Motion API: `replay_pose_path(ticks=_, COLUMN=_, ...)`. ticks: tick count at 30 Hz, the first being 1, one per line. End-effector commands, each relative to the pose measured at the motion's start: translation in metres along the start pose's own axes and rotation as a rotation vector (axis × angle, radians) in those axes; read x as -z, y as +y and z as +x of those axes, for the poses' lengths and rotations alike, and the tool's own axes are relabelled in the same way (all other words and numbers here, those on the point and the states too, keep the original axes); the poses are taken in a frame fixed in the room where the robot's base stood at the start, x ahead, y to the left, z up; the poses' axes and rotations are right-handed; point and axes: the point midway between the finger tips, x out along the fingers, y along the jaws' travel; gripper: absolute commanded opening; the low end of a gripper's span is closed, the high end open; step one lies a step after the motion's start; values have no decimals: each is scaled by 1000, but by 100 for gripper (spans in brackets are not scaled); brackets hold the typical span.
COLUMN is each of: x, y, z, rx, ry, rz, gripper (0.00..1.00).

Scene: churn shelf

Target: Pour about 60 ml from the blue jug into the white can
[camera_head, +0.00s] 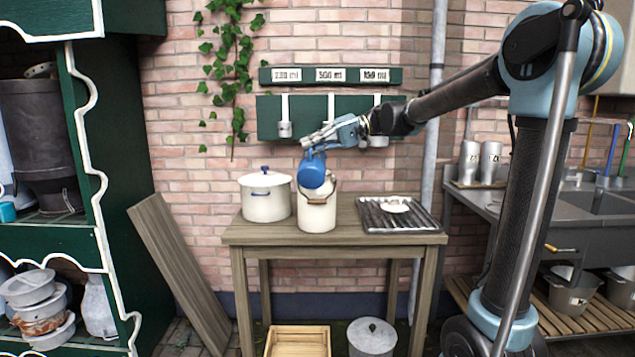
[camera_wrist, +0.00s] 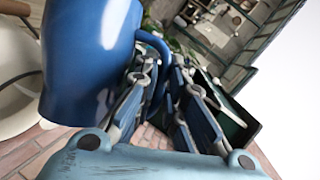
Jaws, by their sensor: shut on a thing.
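The blue jug (camera_head: 312,170) is held in the air, tilted, just above the mouth of the white can (camera_head: 317,214). My gripper (camera_head: 318,138) is shut on the jug's handle; in the wrist view the fingers (camera_wrist: 165,95) close around the blue handle beside the jug's body (camera_wrist: 90,65). The white can stands upright on the wooden table and has a wire bail with a wooden grip. Whether liquid is flowing, and how much is in the can, I cannot tell.
A white lidded pot (camera_head: 265,200) stands close left of the can. A dark ribbed drain tray (camera_head: 400,216) with a small white dish (camera_head: 396,205) lies at the right of the wooden table (camera_head: 290,234). A green rack (camera_head: 268,110) with hanging measures is on the wall behind.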

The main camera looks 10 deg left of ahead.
Motion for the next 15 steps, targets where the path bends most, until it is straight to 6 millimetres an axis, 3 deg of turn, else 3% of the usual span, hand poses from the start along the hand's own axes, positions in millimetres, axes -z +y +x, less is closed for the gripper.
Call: replay_pose_path(ticks=15, x=3, y=-1, z=-2, rx=9, ry=-4, rz=26, gripper=0)
